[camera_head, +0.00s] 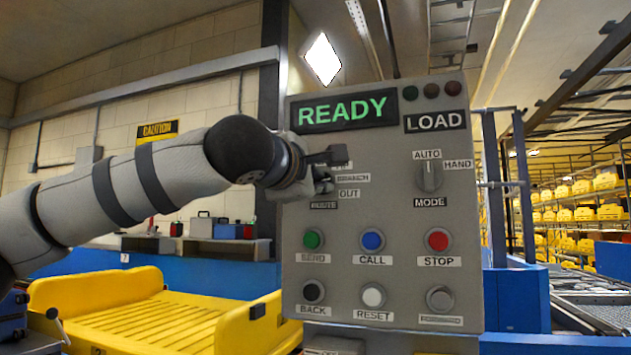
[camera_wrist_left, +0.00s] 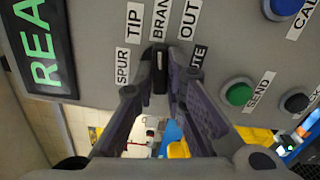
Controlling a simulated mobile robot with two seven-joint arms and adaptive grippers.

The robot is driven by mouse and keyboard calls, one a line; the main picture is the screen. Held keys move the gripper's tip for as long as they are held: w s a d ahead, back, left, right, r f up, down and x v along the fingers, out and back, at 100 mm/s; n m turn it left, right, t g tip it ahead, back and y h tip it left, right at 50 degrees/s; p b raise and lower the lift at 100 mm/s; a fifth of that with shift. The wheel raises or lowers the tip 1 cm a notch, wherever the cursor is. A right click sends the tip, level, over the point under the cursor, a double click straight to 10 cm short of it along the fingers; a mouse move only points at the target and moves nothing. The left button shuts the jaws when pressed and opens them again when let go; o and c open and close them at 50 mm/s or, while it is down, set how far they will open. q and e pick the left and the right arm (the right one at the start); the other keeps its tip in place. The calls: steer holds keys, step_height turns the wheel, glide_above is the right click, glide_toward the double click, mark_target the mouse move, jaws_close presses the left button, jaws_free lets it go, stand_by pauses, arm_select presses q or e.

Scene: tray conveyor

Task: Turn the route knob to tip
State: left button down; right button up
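The grey control panel (camera_head: 395,225) faces me. The route knob (camera_wrist_left: 159,57) is dark with a pale mark, and its mark appears to point toward the BRANCH label (camera_wrist_left: 160,18). The TIP label (camera_wrist_left: 133,22) is beside that label, with the SPUR label (camera_wrist_left: 122,67) on the outer side. My left gripper (camera_head: 327,172) is at the knob and hides it in the head view. In the left wrist view its fingers (camera_wrist_left: 164,62) are on either side of the knob, close to it; whether both touch is unclear. My right gripper is out of view.
The mode knob (camera_head: 429,177) is right of the route knob. Below are the green SEND (camera_head: 313,239), blue CALL (camera_head: 372,241) and red STOP (camera_head: 438,240) buttons, with several more buttons under them. The display (camera_head: 343,110) reads READY. A yellow tray (camera_head: 150,320) is at lower left.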

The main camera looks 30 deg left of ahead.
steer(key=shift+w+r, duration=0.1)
arm_select(q)
steer(key=shift+s+r, duration=0.15)
steer(key=shift+n+p, duration=1.25)
steer(key=shift+n, duration=2.55)
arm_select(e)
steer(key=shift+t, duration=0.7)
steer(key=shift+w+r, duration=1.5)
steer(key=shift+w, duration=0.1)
arm_select(q)
steer(key=c, duration=1.6)
jaws_free()
steer(key=shift+c, duration=0.2)
